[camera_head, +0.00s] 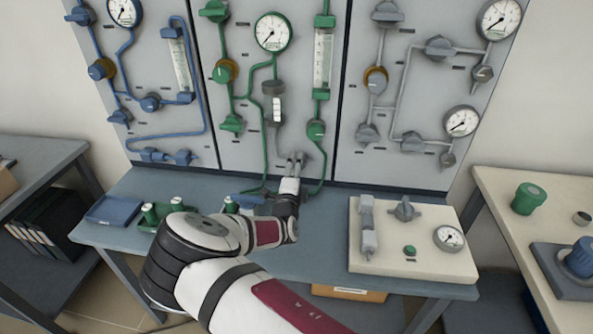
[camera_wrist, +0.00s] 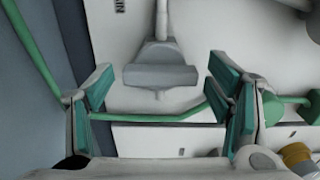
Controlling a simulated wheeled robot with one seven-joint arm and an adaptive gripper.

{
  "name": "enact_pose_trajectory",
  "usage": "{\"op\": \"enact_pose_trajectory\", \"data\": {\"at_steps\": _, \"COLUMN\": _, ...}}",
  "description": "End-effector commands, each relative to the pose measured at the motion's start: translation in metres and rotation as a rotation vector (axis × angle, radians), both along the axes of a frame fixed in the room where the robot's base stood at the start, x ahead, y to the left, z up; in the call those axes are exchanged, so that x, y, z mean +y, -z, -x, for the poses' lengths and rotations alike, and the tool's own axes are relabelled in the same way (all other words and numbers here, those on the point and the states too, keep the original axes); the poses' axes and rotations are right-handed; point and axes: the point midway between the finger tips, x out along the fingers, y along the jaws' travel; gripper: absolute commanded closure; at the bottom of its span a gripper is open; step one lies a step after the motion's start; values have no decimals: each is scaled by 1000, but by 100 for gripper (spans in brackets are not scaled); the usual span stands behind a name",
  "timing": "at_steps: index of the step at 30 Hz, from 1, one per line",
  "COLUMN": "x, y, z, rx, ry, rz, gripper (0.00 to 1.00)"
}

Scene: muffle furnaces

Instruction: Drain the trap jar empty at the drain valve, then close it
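The trap jar (camera_head: 277,108), with a dark cap and a pale window, is mounted on the middle panel; its liquid level is too small to tell. A grey pipe runs down from it behind my gripper (camera_head: 294,160), which hides the valve there. In the wrist view, a grey valve handle (camera_wrist: 160,76), apparently the drain valve, shows under a partly cut-off label ending in "IN". My gripper (camera_wrist: 162,95) is open, its teal-padded fingers on either side of the handle with gaps visible on both sides. I cannot tell if the fingers reach the handle's depth.
Green pipes and a green valve (camera_head: 316,130) lie close to the right of my gripper. A blue tray (camera_head: 113,209) and green-capped bottles (camera_head: 150,214) stand on the bench's left. A cream board (camera_head: 420,262) with fittings lies on the right.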

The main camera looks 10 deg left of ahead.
Motion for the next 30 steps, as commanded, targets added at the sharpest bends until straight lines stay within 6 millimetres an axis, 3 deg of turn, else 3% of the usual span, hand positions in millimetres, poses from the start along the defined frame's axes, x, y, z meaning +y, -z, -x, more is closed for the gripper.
{"op": "enact_pose_trajectory", "data": {"at_steps": 11, "x": 0, "y": 0, "z": 5, "rx": 1, "ry": 2, "rz": -2, "gripper": 23}}
{"op": "enact_pose_trajectory", "data": {"at_steps": 17, "x": 1, "y": 0, "z": 34, "rx": 2, "ry": 0, "rz": 0, "gripper": 23}}
{"op": "enact_pose_trajectory", "data": {"at_steps": 24, "x": 3, "y": 0, "z": 83, "rx": 1, "ry": 0, "rz": -1, "gripper": 23}}
{"op": "enact_pose_trajectory", "data": {"at_steps": 30, "x": 4, "y": 0, "z": 111, "rx": 1, "ry": 1, "rz": -1, "gripper": 23}}
